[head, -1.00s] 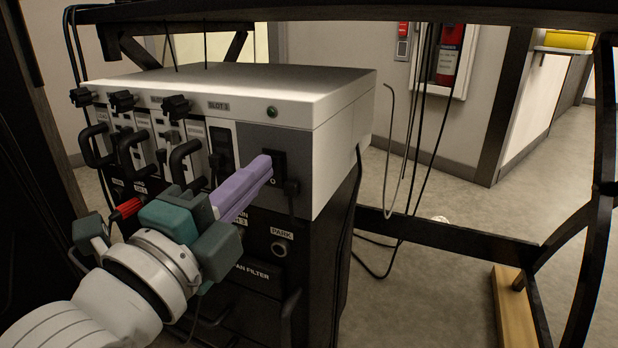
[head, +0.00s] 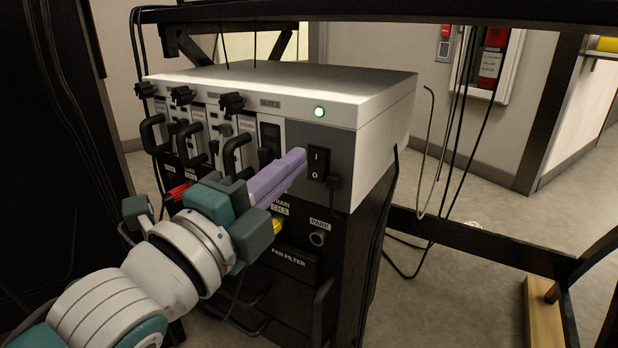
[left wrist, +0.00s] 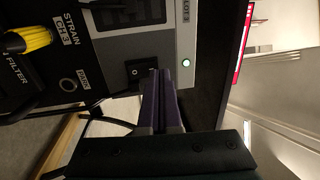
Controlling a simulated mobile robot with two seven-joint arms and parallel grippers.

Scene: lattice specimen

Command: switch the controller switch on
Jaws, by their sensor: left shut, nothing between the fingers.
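The controller (head: 385,128) is a white-topped box with a grey front panel. Its black rocker switch (head: 318,163), marked I and O, is on that panel and also shows in the left wrist view (left wrist: 138,70). My left gripper (head: 303,160) has purple fingers, shut and empty, with the tips just left of the switch in the head view. I cannot tell whether they touch it. My right gripper is not in view.
Black handles and knobs (head: 232,103) line the controller's front at the left. A yellow plug (head: 278,226), a PARK socket (head: 318,238) and a FAN FILTER panel (head: 288,260) sit below. Cables hang at the right, beside a dark frame.

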